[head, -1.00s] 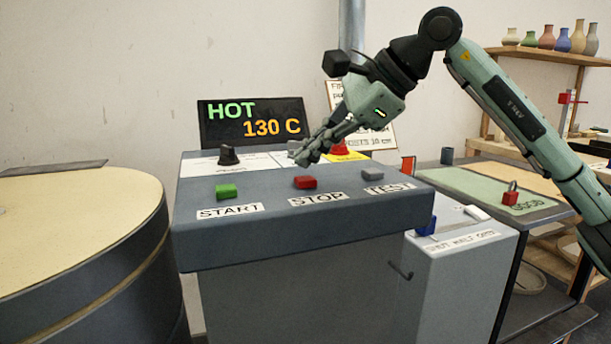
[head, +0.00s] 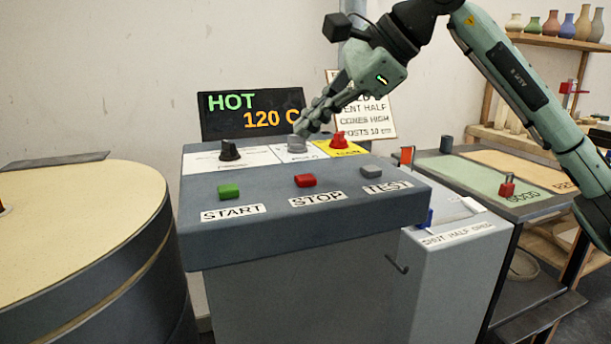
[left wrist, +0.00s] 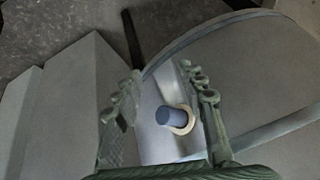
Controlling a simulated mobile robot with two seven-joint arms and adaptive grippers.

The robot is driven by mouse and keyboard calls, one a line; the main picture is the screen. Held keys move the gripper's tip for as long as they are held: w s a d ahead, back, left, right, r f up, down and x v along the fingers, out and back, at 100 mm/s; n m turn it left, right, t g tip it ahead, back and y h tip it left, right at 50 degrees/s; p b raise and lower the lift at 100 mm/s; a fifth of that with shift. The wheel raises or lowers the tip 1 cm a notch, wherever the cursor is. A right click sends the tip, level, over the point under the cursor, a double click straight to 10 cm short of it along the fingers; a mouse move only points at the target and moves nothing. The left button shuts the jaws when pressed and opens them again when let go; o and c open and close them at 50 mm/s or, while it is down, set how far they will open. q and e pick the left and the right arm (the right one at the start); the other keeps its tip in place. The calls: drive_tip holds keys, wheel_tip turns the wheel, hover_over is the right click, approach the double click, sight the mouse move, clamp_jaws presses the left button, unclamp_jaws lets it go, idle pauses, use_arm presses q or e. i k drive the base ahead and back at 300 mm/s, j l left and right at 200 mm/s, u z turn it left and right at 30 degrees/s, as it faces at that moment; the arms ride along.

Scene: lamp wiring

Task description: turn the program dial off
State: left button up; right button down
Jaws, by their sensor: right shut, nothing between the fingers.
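A black knob (head: 229,150) stands on a white label at the left of the grey console (head: 300,240); its label is too small to read. A clear, greyish round cap (head: 297,145) is at the middle of the same strip. A red knob (head: 338,140) on a yellow label stands to the right. I cannot tell from the labels which is the program dial. My right gripper (head: 303,130) is shut and empty, its tips just above the clear cap; contact is unclear. My left gripper (left wrist: 168,108) is open, seen only in the left wrist view, with a blue-grey cylinder (left wrist: 169,116) showing between its fingers.
The console front has green START (head: 229,191), red STOP (head: 305,180) and grey TEST (head: 371,172) buttons. A display (head: 252,116) behind reads HOT 120 C. A large round drum (head: 80,200) stands left; a table (head: 450,175) and shelves stand right.

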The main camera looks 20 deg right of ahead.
sight(229, 153)
drive_tip(key=k+l, duration=0.35)
drive_tip(key=l, duration=0.15)
drive_tip(key=k+l, duration=0.4)
drive_tip(key=l, duration=0.15)
